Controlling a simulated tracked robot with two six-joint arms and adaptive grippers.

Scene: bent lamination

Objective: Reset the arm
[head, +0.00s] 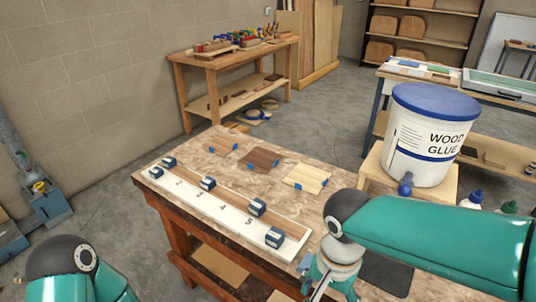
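My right arm (430,235) reaches in from the right over the near right end of the workbench (215,158). Its wrist points down. The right gripper (318,284) shows only in part below the wrist, at the bottom edge, and its fingertips are not clear. I see nothing held in it. My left arm (75,268) shows only as a teal and dark joint at the bottom left, apart from the bench; its gripper is out of view.
A white numbered board (232,212) with several dark blue blocks lies along the bench front. Three wood pieces with blue tabs, one a pale sheet (307,178), lie behind it. A wood glue bucket (425,135) stands right, near my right arm. Bare bench lies between.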

